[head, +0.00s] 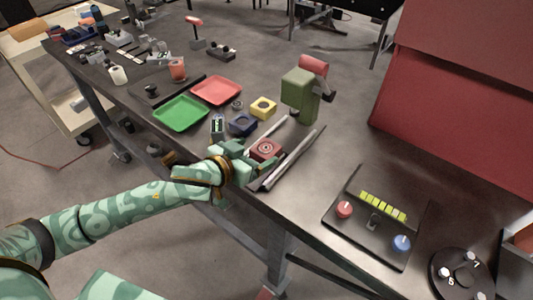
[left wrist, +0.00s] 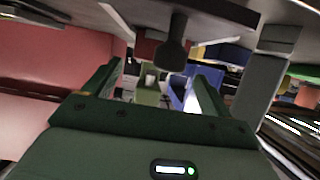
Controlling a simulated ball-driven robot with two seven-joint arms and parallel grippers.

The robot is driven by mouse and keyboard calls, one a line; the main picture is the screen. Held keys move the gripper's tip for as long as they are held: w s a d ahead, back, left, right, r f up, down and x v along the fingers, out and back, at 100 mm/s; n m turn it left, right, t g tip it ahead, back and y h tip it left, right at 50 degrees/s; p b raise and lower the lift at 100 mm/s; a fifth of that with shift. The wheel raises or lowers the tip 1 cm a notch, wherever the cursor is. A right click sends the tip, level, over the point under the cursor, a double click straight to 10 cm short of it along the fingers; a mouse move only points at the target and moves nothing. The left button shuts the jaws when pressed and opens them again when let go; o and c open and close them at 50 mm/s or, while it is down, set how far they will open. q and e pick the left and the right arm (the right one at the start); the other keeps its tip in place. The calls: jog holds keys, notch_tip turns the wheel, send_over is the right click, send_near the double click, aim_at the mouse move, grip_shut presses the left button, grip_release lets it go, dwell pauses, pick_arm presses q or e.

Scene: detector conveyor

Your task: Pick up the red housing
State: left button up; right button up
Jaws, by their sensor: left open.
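The red housing (head: 265,149), a squarish block with a round ringed top, sits on the dark table near its front edge, between two pale rails. My left gripper (head: 254,157) is open and right beside it on the left, fingers pointing toward it. I cannot tell whether the housing is between the fingers. In the left wrist view both fingers of my left gripper (left wrist: 155,92) stand apart with no held object visible between them. A red block, probably the housing, shows partly at the top there (left wrist: 147,48). My right gripper is out of view.
A blue housing (head: 242,124) and a yellow housing (head: 263,107) sit behind. Green (head: 181,113) and red trays (head: 217,91) lie farther left. A green device (head: 299,93) stands beyond the rails (head: 289,160). A button panel (head: 373,224) is to the right.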

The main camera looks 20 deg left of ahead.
aim_at(266, 147)
pick_arm(q)
jog(key=b+x, duration=0.1)
jog(key=x, duration=0.3)
jog(key=shift+w+d+f+b, duration=0.2)
jog(key=shift+d+f+b, duration=0.05)
jog(key=shift+f+b, duration=0.1)
jog(key=shift+w+d+f, duration=0.1)
jog(key=shift+w, duration=0.25)
jog(key=shift+s, duration=0.1)
jog(key=shift+c, duration=0.6)
jog(key=c, duration=1)
jog(key=shift+c, duration=1)
